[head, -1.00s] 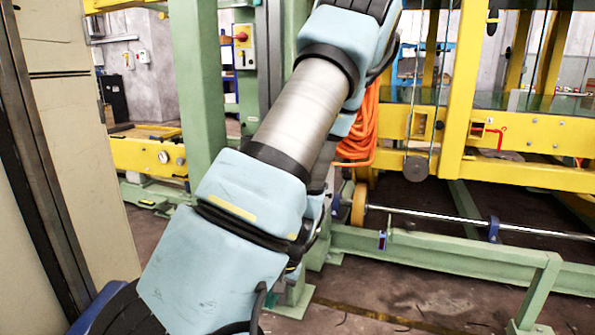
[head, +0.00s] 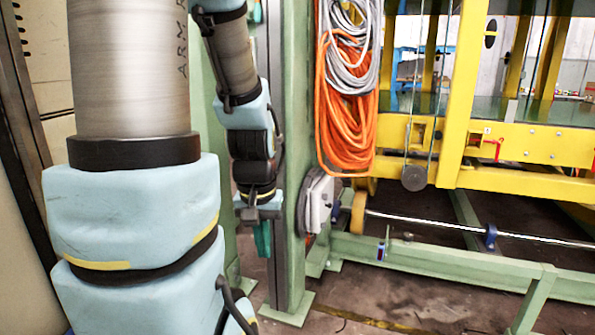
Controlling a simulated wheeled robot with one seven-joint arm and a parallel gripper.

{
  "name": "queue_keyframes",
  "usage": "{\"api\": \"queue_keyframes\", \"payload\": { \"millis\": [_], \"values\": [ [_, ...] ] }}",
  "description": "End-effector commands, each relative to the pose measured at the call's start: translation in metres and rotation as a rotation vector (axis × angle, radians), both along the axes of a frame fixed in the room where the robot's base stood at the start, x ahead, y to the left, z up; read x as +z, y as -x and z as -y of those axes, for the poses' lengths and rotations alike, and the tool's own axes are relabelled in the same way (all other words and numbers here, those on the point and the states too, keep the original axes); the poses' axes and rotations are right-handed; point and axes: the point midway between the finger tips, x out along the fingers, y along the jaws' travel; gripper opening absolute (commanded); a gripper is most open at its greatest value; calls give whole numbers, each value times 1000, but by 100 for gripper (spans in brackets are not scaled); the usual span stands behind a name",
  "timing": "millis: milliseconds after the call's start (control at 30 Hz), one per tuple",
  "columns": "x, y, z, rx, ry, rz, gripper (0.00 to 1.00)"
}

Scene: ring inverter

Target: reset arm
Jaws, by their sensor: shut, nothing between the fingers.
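My arm, in pale blue covers, fills the left of the head view. Its upper part stands large in front, and its forearm hangs down behind it, left of the green post (head: 290,150). My gripper (head: 263,240) is at the lower end of the forearm, small and pointing down. Its teal fingers look shut together with nothing held. It hangs in front of the green frame, apart from the floor.
Orange and grey cables (head: 347,110) hang on the post, with a round grey and white part (head: 318,203) below. A yellow frame (head: 500,145) and a green floor rail (head: 450,262) stand right. A beige cabinet (head: 50,80) is close at left. The floor (head: 375,300) in front is clear.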

Motion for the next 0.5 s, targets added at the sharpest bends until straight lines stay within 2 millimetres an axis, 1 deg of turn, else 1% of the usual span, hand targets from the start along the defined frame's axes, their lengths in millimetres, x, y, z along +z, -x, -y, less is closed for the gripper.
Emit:
{"api": "queue_keyframes", "payload": {
  "millis": [33,167,500],
  "values": [
    [22,0,0,0,0,0,0],
    [56,0,0,0,0,0,0],
    [158,0,0,0,0,0,0]
  ]
}}
